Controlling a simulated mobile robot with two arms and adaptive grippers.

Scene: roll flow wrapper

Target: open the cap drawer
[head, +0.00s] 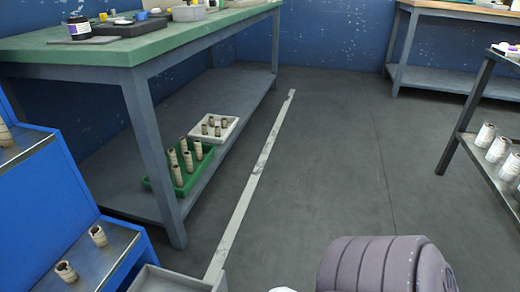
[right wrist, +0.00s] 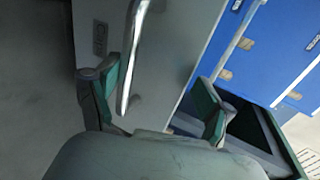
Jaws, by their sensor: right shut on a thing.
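In the right wrist view, a grey drawer front (right wrist: 178,45) carries a small label, too blurred to read fully, and a bright metal bar handle (right wrist: 135,60). The exact contact is hard to see. A dark, box-like hollow (right wrist: 250,128) shows behind the front at the right. In the head view, the top of a grey open box, apparently a drawer (head: 170,281), shows at the bottom edge beside the blue cabinet. Neither gripper shows in the head view.
A blue cabinet (head: 60,200) with steel ledges holding rolls stands at the left. A green-topped bench (head: 130,52) has a green crate (head: 207,153) and white tray (head: 233,122) of rolls on its lower shelf. A rack (head: 462,130) stands right. The middle floor is clear.

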